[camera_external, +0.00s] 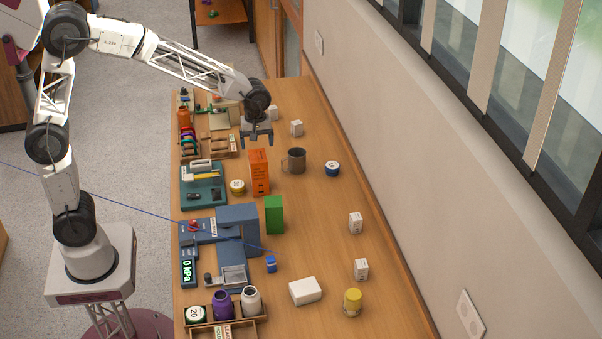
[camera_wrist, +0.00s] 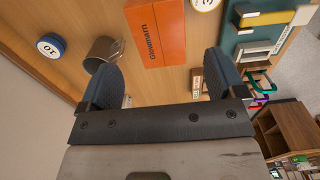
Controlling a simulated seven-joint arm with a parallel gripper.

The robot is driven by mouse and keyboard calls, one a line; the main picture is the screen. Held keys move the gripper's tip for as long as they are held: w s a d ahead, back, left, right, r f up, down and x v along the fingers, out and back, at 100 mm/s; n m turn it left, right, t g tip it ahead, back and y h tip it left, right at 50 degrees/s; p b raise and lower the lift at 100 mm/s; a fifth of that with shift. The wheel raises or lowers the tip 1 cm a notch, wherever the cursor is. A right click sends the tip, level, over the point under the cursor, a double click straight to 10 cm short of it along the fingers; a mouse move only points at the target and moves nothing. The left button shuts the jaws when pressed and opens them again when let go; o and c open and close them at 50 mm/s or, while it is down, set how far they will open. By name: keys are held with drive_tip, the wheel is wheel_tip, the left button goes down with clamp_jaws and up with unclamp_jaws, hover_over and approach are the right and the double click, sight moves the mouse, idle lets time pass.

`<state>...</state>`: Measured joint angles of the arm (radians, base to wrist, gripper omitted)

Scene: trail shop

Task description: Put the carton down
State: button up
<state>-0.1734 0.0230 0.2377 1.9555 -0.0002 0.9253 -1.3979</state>
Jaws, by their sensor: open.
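An orange carton (camera_external: 259,172) with dark lettering stands upright on the wooden bench in the external view. It also shows in the wrist view (camera_wrist: 156,33), beyond my fingertips and apart from them. My gripper (camera_external: 256,140) is open and empty, and in the external view it hangs just above and behind the orange carton. In the wrist view my gripper (camera_wrist: 163,68) has its two fingers spread wide with bare bench between them. A green box (camera_external: 274,214) and a white box (camera_external: 305,291) also rest on the bench, nearer the camera.
A grey mug (camera_external: 294,161) and a blue-sided round tin (camera_external: 332,169) stand right of the orange carton. A yellow tin (camera_external: 238,187) and a teal tray (camera_external: 204,186) are at its left. A blue-grey device (camera_external: 238,225) stands in front. The right side of the bench has free room.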

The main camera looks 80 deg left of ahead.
drive_tip(key=shift+r, duration=1.75)
drive_tip(key=s+d+r+m+t, duration=0.1)
drive_tip(key=s+d+r+m, duration=0.3)
drive_tip(key=s, duration=0.5)
drive_tip(key=s+d+r+m, duration=0.2)
drive_tip(key=s+d+m, duration=0.25)
drive_tip(key=s, duration=0.55)
drive_tip(key=s+d+f+m, duration=0.1)
drive_tip(key=s+m, duration=0.4)
drive_tip(key=s, duration=0.3)
drive_tip(key=s+d+m+t, duration=0.1)
drive_tip(key=s+m, duration=0.3)
drive_tip(key=s, duration=0.5)
drive_tip(key=shift+s+d+f+m+t, duration=0.3)
drive_tip(key=shift+d+f+m, duration=0.1)
drive_tip(key=shift+d, duration=0.35)
drive_tip(key=shift+c, duration=0.3)
